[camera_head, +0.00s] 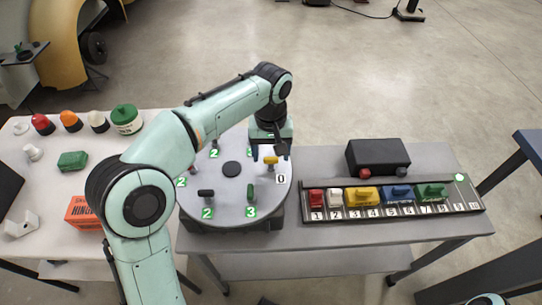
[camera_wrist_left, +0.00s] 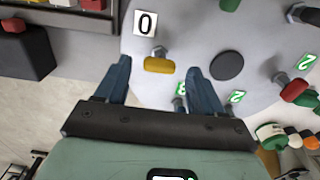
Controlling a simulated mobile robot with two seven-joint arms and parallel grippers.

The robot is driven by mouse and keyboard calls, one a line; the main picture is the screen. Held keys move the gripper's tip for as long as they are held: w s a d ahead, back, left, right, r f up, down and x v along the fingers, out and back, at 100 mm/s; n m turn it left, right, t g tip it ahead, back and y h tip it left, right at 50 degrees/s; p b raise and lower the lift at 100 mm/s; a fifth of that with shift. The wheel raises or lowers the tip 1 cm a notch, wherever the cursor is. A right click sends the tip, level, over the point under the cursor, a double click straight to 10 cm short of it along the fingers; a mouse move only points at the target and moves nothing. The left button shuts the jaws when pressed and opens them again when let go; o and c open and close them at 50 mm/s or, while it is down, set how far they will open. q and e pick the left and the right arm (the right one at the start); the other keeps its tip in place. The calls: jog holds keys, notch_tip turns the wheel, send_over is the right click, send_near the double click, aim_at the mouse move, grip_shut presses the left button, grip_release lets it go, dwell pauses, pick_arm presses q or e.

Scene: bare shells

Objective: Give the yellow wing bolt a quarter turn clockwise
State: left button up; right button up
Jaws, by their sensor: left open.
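The yellow wing bolt (camera_head: 270,160) stands on the right part of a round grey plate (camera_head: 228,215), beside a white label marked 0 (camera_head: 281,179). In the left wrist view the bolt (camera_wrist_left: 158,65) shows its flat yellow wing lying roughly crosswise between the fingers. My left gripper (camera_head: 269,151) is open and above the bolt. In the left wrist view its two blue fingers (camera_wrist_left: 160,75) stand apart, one to each side of the bolt, with gaps visible. Whether the fingertips are down at the wing's height I cannot tell. My right gripper is not in view.
Other bolts with green-numbered labels stand on the plate, including a black one (camera_head: 206,194) and a green one (camera_head: 250,192). To the right are a numbered rail of coloured blocks (camera_head: 393,211) and a black box (camera_head: 378,157). A left table (camera_head: 60,190) holds jars and an orange box (camera_head: 84,212).

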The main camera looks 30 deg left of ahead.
pick_arm(q)
jog(key=shift+f, duration=0.65)
jog(key=c, duration=1.1)
jog(key=shift+o, duration=0.2)
